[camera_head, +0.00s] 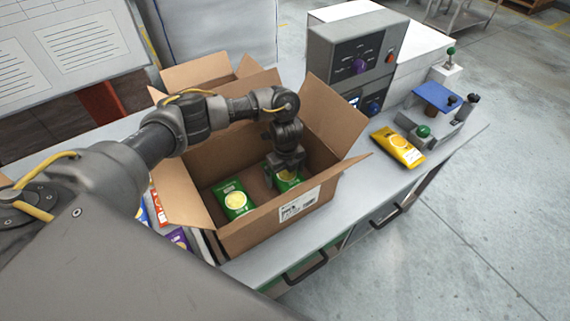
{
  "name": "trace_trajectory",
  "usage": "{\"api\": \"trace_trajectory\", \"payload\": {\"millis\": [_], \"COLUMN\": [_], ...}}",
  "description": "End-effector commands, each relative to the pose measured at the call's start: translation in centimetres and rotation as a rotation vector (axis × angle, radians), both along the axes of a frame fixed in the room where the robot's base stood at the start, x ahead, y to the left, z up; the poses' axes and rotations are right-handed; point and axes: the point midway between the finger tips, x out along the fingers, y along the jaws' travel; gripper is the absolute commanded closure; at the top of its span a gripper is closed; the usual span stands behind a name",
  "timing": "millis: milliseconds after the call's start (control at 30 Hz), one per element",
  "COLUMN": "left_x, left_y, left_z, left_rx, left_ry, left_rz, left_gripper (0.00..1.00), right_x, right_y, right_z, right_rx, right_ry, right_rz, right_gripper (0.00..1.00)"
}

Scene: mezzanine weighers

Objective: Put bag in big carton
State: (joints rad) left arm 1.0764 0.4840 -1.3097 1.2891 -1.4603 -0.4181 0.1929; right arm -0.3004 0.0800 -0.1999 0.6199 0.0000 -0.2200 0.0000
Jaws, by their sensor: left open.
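The big carton (255,232) stands open on the bench with its flaps spread and a white label on its front. A green bag (235,200) with a yellow round print lies inside at the left. A second green bag (290,183) lies inside at the right, partly hidden by my left gripper. My left gripper (285,174) points down inside the carton, over or at this second bag; it is open, and its fingertips are hard to make out. A yellow bag (398,147) lies on the bench to the right of the carton. My right gripper is not in view.
A second carton (196,70) stands behind the big one. A grey control box (350,60) with knobs is behind right, and a device with a blue plate (436,97) is farther right. Red and purple packs (179,238) lie left of the carton. Bare bench (345,205) shows at front right.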

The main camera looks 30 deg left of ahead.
Motion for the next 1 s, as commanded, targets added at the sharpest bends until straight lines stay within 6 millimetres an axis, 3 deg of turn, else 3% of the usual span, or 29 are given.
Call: {"api": "trace_trajectory", "payload": {"millis": [233,500,700,1000], "left_x": [0.2,0.1,0.1,0.0], "left_y": [0.1,0.1,0.0,0.0], "left_z": [4.9,9.8,11.5,11.7], "left_rx": [0.003,0.002,0.001,0.000], "left_ry": [-0.007,-0.005,-0.003,0.000], "left_rz": [-0.004,-0.002,-0.001,0.000], "left_gripper": [0.00,0.00,0.00,0.00], "right_x": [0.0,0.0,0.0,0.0], "right_y": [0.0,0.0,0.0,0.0], "right_z": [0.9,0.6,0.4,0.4], "right_rx": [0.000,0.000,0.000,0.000], "right_ry": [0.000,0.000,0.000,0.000], "right_rz": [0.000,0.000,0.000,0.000], "right_gripper": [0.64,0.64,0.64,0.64]}}
